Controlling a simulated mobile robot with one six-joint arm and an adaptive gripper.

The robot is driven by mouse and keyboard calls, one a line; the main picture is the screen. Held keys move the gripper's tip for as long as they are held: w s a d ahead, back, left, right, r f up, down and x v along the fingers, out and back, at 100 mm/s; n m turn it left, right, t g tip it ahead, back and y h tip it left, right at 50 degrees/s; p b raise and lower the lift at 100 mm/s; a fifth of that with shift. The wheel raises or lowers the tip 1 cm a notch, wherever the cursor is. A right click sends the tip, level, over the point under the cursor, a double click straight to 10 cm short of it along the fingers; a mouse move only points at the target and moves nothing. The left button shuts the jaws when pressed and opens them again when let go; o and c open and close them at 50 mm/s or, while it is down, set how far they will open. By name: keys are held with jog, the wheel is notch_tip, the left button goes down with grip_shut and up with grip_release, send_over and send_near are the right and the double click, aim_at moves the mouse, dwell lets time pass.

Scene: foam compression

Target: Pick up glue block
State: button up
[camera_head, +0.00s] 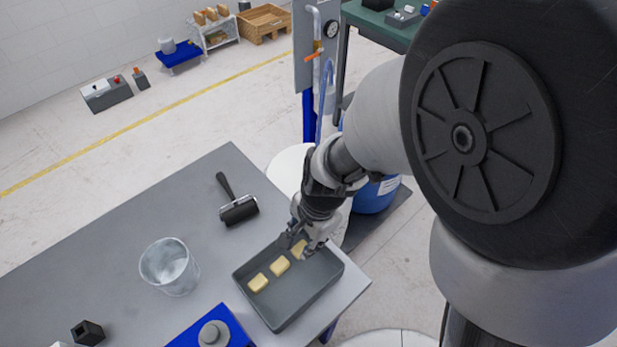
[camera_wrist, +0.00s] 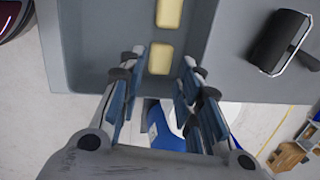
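Three pale yellow glue blocks lie in a row in a dark grey tray (camera_head: 318,290): a near-left one (camera_head: 258,282), a middle one (camera_head: 280,264) and a far-right one (camera_head: 300,248). My gripper (camera_head: 297,236) is over the tray's far-right end, close to the far-right block and partly covering it. In the wrist view my gripper (camera_wrist: 162,66) has its fingers spread, with nothing held. One block (camera_wrist: 160,58) shows in the gap between the fingertips, and another (camera_wrist: 169,12) is at the top edge. I cannot tell whether the fingers touch the block.
The tray stands at the right corner of a grey table (camera_head: 130,215). A black roller (camera_head: 238,208) lies behind it, a clear bucket (camera_head: 169,266) to its left, and a blue-based device (camera_head: 212,332) in front. A blue drum (camera_head: 373,196) stands beyond the table.

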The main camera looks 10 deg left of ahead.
aim_at(299, 251)
jog(key=f+b, duration=0.1)
jog(key=f, duration=0.2)
jog(key=a+f+b, duration=0.1)
jog(key=shift+w+f+b, duration=0.2)
jog(key=shift+f+b, duration=0.1)
jog(key=shift+f, duration=0.1)
jog(key=shift+d+r, duration=0.1)
jog(key=shift+c, duration=0.2)
jog(key=c, duration=0.5)
jog(key=shift+r, duration=0.1)
